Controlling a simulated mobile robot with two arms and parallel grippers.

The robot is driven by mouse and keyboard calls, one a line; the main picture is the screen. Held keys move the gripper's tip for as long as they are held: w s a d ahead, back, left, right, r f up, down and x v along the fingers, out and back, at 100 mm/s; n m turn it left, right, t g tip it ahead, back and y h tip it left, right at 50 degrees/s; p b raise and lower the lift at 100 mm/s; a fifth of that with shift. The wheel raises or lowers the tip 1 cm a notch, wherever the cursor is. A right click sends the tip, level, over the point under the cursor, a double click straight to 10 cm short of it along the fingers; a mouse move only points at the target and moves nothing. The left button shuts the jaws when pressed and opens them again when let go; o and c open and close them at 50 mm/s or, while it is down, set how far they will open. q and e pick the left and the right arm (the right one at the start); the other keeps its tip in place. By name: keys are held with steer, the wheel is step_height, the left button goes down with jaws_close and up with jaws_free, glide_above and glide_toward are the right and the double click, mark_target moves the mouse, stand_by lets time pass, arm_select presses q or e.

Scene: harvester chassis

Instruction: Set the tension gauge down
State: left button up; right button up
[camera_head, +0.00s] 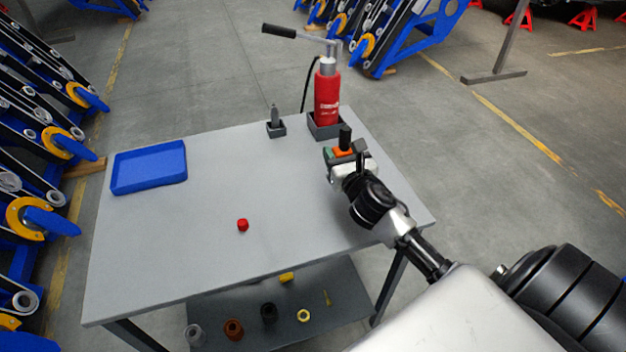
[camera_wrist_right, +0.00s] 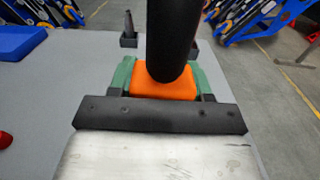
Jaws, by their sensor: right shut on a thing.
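The tension gauge, which I take to be the orange and green block with a thick black cylinder on top (camera_head: 342,152), is at the right side of the grey table (camera_head: 190,235). My right gripper (camera_head: 350,167) is shut on it. In the right wrist view the gauge's orange part (camera_wrist_right: 165,86) lies just beyond the gripper's dark front bar, with green at both sides. The black cylinder hides part of it. The fingertips are mostly hidden, and I cannot tell whether the gauge's underside touches the table. My left gripper is not in view.
A red pump bottle (camera_head: 327,98) in a dark holder and a small grey tool (camera_head: 275,117) in another stand at the back edge. A blue tray (camera_head: 149,168) lies at the left, a red cap (camera_head: 242,225) near the middle. The tabletop between is clear. A lower shelf holds several small parts.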

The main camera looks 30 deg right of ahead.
steer(key=a+f, duration=0.1)
steer(key=f, duration=0.1)
steer(key=a+f+b, duration=0.1)
steer(key=a+f, duration=0.1)
steer(key=a+f+b, duration=0.1)
steer(key=f, duration=0.1)
steer(key=shift+w+a+f, duration=0.25)
steer(key=shift+w+f, duration=0.05)
steer(key=shift+f, duration=0.05)
steer(key=o, duration=1.1)
steer(key=b+v, duration=0.1)
steer(key=v, duration=1.1)
steer(key=shift+d, duration=0.1)
